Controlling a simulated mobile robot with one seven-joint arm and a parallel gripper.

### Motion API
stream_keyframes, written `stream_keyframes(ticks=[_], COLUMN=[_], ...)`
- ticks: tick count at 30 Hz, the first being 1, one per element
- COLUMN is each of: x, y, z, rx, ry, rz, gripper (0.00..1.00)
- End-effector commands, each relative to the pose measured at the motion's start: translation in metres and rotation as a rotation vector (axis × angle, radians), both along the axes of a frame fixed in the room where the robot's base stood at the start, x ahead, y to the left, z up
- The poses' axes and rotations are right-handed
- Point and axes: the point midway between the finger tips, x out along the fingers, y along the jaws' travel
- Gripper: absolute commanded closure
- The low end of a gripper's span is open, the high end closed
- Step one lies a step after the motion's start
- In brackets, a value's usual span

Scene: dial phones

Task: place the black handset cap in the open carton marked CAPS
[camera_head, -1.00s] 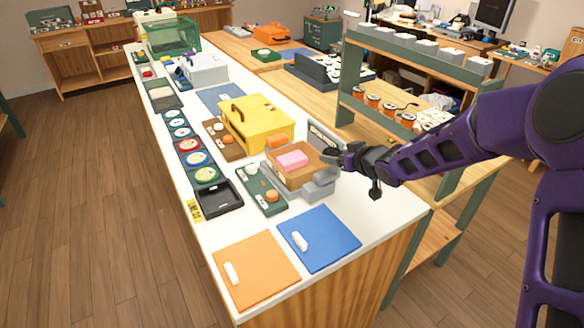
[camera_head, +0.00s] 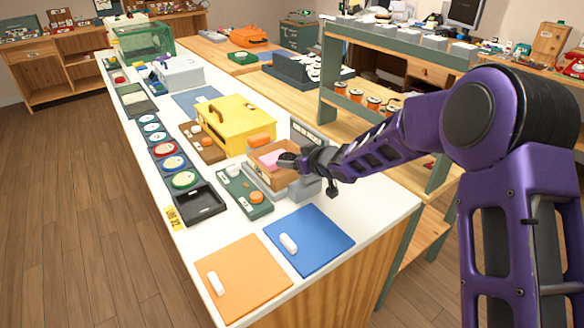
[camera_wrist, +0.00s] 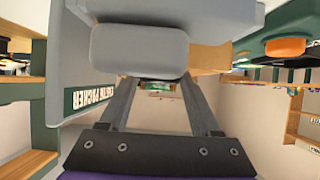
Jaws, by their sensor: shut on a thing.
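My gripper (camera_head: 287,161) reaches in from the right, and its dark tip is at the right part of an open brown carton (camera_head: 262,176) with a pink surface inside. No CAPS marking is readable on this carton. In the head view the cap cannot be told apart from the dark gripper. I cannot tell whether it touches the carton.
The carton sits in a grey holder (camera_head: 306,187) with an upright panel (camera_head: 308,134) behind it. A yellow case (camera_head: 230,128), a green tray with orange part (camera_head: 243,192) and a black tray (camera_head: 200,205) are close by. Blue (camera_head: 310,240) and orange (camera_head: 243,280) mats lie in front.

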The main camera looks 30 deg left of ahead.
Motion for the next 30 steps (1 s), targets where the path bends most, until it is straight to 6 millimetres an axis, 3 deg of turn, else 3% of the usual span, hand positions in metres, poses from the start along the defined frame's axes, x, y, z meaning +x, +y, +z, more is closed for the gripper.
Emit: stream_keyframes(ticks=[2,25,26,30], x=[0.0,-0.001,-0.001,-0.001], y=[0.001,0.0,-0.001,-0.002], z=[-0.012,-0.027,-0.027,-0.029], rx=[0.0,-0.002,-0.003,-0.006], ry=[0.001,0.004,0.005,0.006], rz=[0.0,-0.001,-0.001,-0.003], gripper=[0.89,0.89,0.31,0.06])
